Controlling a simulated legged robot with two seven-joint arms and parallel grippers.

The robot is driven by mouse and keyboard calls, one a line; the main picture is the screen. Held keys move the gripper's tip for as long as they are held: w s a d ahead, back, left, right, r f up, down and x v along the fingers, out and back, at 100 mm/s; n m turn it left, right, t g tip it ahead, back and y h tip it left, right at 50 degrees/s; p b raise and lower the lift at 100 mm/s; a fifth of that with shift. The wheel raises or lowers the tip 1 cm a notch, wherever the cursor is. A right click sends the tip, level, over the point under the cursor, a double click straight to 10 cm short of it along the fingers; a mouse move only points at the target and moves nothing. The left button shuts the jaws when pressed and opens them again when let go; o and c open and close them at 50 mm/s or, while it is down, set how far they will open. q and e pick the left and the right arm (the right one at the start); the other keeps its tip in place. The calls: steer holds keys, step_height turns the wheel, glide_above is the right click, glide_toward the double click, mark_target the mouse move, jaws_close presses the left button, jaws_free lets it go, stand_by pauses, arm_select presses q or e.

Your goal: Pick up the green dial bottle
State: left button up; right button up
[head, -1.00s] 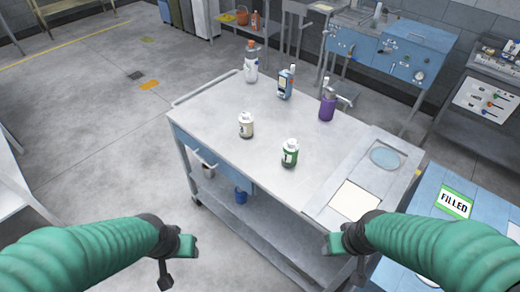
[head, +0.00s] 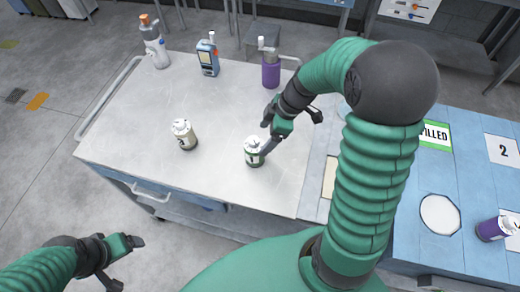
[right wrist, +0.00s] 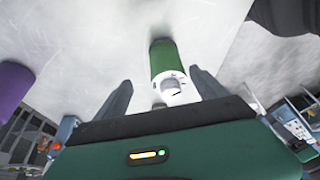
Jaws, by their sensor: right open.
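The green dial bottle (head: 253,154), with a white top and a label, stands upright on the grey worktable near its front edge. My right gripper (head: 267,146) is open and close to the bottle's right side in the head view. In the right wrist view the green bottle (right wrist: 162,58) shows between the two open fingers (right wrist: 163,88), its white cap toward the gripper. I cannot tell whether a finger touches it. My left gripper (head: 136,241) hangs off the table's front left, away from the bottle; its jaw opening is unclear.
A white bottle (head: 155,45), a blue bottle (head: 208,56) and a purple bottle (head: 271,68) stand at the back. A blue bench (head: 440,180) with a FILLED label is at right. The worktable (head: 125,120) is clear at left.

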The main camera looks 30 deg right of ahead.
mark_target(250, 149)
steer(key=a+f, duration=0.2)
steer(key=w+a+f, duration=0.1)
steer(key=a+f, duration=0.1)
steer(key=a, duration=0.1)
steer(key=shift+w+f, duration=0.1)
steer(key=shift+f, duration=0.2)
step_height(250, 149, down, 3)
steer(key=shift+w+d+r+p, duration=0.1)
steer(key=shift+p, duration=0.25)
steer(key=shift+d+f, duration=0.35)
steer(key=shift+d, duration=0.55)
steer(key=shift+c, duration=1.1)
steer(key=shift+a, duration=0.3)
steer(key=shift+c, duration=1.1)
steer(key=shift+a+r, duration=0.2)
steer(key=shift+a, duration=0.5)
steer(key=c, duration=0.7)
steer(key=shift+c, duration=1.4)
steer(key=shift+d, duration=0.25)
steer(key=shift+c, duration=1.1)
steer(key=shift+d+f, duration=0.15)
steer(key=shift+d, duration=0.35)
steer(key=shift+c, duration=0.6)
arm_select(q)
steer(key=shift+w+a+r, duration=0.1)
steer(key=shift+a, duration=0.65)
